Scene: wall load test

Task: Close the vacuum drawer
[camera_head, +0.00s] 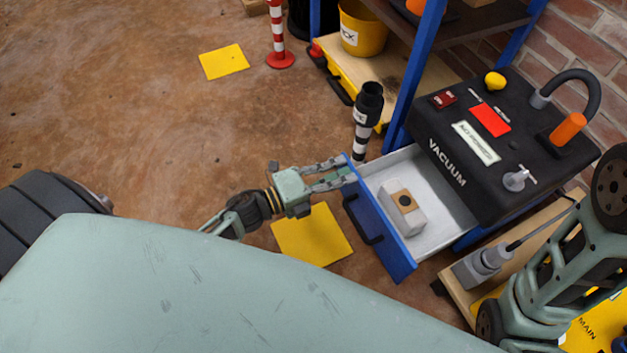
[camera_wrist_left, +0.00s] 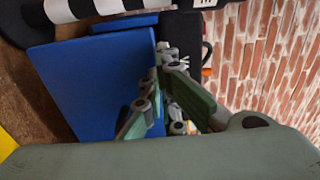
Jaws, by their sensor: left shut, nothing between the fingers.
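The vacuum drawer (camera_head: 437,232) is pulled out from under the black box labelled VACUUM (camera_head: 447,162). Its blue front (camera_head: 385,238) has a black handle, and a pale block with a dark round hole (camera_head: 402,210) lies inside. My left gripper (camera_head: 343,175) is shut and empty, its fingertips at the far upper end of the blue front; I cannot tell if they touch. In the left wrist view the blue panel (camera_wrist_left: 95,85) fills the left middle beside the gripper's fingers (camera_wrist_left: 165,85). My right arm shows at the lower right of the head view, but its gripper does not.
A black-and-white striped post (camera_head: 362,135) stands close behind the left gripper. A blue upright (camera_head: 412,75) rises beside the drawer unit. A grey plug-like part (camera_head: 480,265) sits on a wooden board at the right. The floor to the left is mostly clear, with yellow squares (camera_head: 224,61).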

